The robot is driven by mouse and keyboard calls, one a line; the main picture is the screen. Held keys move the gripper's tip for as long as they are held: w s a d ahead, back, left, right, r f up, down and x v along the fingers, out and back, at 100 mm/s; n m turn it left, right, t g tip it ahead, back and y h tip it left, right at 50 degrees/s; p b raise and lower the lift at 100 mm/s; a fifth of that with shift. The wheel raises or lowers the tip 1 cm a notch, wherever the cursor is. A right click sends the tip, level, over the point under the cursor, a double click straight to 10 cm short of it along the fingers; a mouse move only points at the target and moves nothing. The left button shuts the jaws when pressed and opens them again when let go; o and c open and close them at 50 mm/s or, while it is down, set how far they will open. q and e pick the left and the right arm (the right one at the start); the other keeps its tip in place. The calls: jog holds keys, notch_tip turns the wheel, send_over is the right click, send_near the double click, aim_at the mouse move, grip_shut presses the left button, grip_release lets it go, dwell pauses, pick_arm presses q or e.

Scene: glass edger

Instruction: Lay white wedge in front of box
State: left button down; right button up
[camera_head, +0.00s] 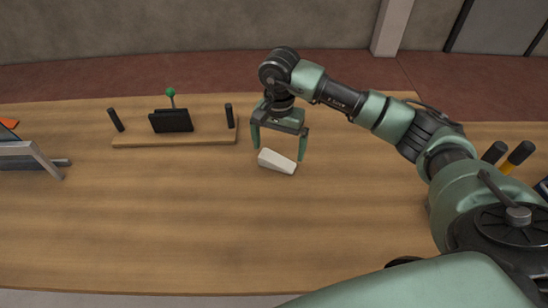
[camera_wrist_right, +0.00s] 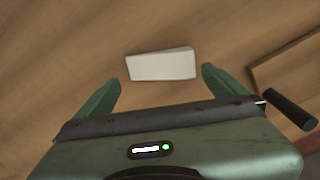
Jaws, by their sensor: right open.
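The white wedge (camera_head: 277,161) lies on the wooden table, right of the middle in the head view. It also shows in the right wrist view (camera_wrist_right: 161,65), just beyond and between the fingertips. My right gripper (camera_head: 279,151) is open above the wedge, one finger to each side, pointing down. In the wrist view its fingers (camera_wrist_right: 162,84) are apart with nothing between them that they touch. I cannot clearly make out a box in these views. My left gripper is not in view.
A wooden board (camera_head: 175,140) with black posts, a dark block (camera_head: 171,121) and a green-knobbed lever (camera_head: 171,93) stands left of my right gripper. A grey metal frame (camera_head: 30,155) is at the far left. Black and yellow handles (camera_head: 517,156) stand at right. The table's front middle is clear.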

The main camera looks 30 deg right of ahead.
aim_at(278, 158)
jog(key=shift+f+p, duration=0.45)
jog(key=shift+f, duration=1.5)
jog(key=c, duration=1.3)
jog(key=shift+r, duration=0.15)
